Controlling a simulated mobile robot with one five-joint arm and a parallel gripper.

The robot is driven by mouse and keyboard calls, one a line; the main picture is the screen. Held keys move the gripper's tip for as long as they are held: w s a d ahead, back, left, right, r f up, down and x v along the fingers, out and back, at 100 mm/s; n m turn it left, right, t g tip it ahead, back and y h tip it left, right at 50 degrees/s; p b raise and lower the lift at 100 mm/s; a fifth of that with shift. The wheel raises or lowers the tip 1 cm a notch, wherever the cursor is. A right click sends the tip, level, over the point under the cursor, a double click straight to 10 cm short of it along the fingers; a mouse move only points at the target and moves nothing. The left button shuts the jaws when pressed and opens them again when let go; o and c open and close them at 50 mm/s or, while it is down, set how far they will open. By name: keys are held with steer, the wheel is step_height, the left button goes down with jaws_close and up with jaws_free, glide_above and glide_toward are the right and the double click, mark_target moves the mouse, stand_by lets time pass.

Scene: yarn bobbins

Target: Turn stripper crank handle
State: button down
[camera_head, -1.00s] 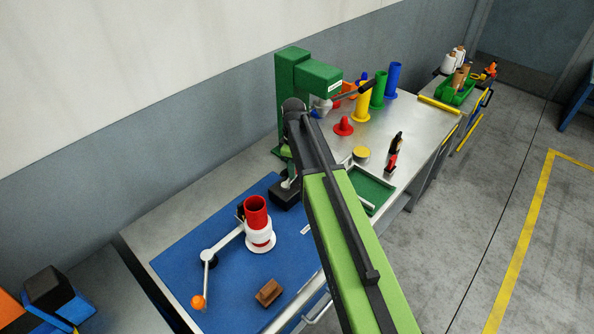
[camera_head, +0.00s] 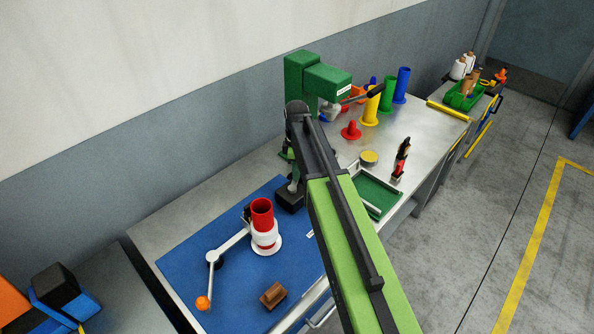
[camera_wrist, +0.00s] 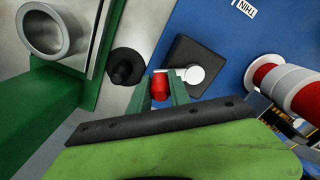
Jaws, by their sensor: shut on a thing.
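In the wrist view my gripper (camera_wrist: 160,82) has its green fingers closed around a red knob (camera_wrist: 160,88). The knob is beside a white round piece (camera_wrist: 195,75) on a black block (camera_wrist: 187,62). In the head view the black block (camera_head: 290,197) stands at the back edge of the blue mat, and my arm hides the gripper and knob. Which crank is the stripper's, I cannot tell.
A green machine (camera_head: 318,80) stands behind my arm. Coloured cones and tubes stand on the metal table (camera_head: 395,130). A green tray (camera_head: 378,195) is right of my arm. A brown wooden block (camera_head: 272,294) lies on the blue mat (camera_head: 190,275). The floor at right is clear.

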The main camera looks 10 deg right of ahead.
steer(key=c, duration=1.2)
jaws_free()
steer(key=shift+r, duration=0.1)
step_height(320, 180, up, 17)
steer(key=p, duration=1.7)
steer(key=shift+r, duration=0.15)
steer(key=shift+w, duration=0.1)
